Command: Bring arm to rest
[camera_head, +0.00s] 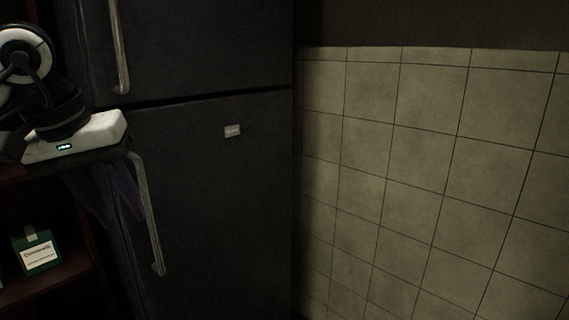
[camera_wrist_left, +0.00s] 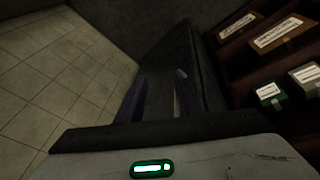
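My left arm comes in from the left in the head view, with its white wrist housing and small green light in front of the dark fridge. My left gripper (camera_head: 113,208) points down below the housing, dim and dark against the fridge and its lower handle. My right arm and right gripper are in neither view.
A dark fridge (camera_head: 220,200) with an upper handle (camera_head: 119,50) and lower handle (camera_head: 149,215) stands close by. A shelf (camera_head: 55,278) holds a green box (camera_head: 38,258) at left. A tiled wall (camera_head: 430,180) fills the right.

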